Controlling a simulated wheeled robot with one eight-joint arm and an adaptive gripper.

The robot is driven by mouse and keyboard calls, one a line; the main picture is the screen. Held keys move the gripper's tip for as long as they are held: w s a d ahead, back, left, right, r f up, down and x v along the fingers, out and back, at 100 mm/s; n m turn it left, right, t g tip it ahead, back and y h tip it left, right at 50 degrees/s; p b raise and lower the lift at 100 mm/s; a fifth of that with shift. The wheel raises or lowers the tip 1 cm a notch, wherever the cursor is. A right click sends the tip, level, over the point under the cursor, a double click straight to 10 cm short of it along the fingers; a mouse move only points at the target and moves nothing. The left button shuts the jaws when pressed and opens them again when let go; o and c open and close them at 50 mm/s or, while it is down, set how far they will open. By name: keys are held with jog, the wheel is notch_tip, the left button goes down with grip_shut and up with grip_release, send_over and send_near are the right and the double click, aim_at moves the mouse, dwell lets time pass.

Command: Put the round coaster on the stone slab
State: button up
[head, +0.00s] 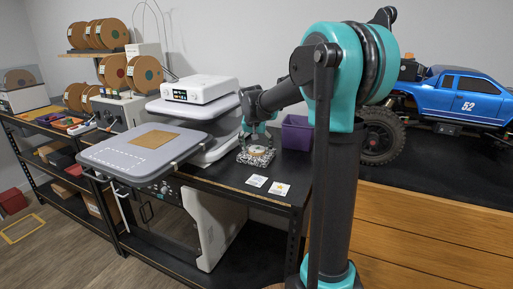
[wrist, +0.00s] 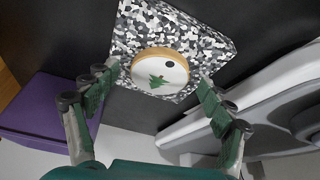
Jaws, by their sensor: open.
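The round coaster (wrist: 160,72), with a pale face, a green tree print, a dark dot and a wooden rim, appears to lie on the black-and-white speckled stone slab (wrist: 200,38), close to one slab edge. My gripper (wrist: 157,80) is open, with one fingertip on each side of the coaster; I cannot tell whether they touch it. In the head view, my gripper (head: 257,136) is just above the slab (head: 259,160) on the black bench, and the coaster is small and partly hidden there.
A purple bin (head: 296,133) stands right of the slab, also at left in the wrist view (wrist: 45,110). Two small cards (head: 269,185) lie in front. A grey-and-white press (head: 205,125) stands left. A blue truck (head: 460,95) is at right.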

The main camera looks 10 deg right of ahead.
jog(key=v, duration=1.2)
jog(key=shift+r, duration=0.15)
